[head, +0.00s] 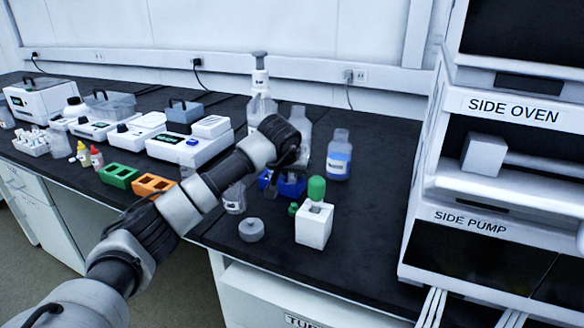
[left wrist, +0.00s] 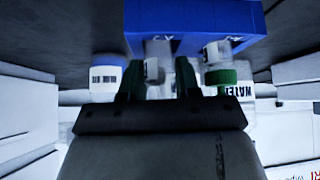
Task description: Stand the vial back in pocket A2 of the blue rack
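The blue rack (head: 291,187) stands on the dark bench, partly hidden by my left arm in the head view. My right gripper is out of view.
Orange (head: 153,186) and green (head: 119,175) racks lie left. The bench front right is clear; a shelf unit (head: 500,185) bounds the right.

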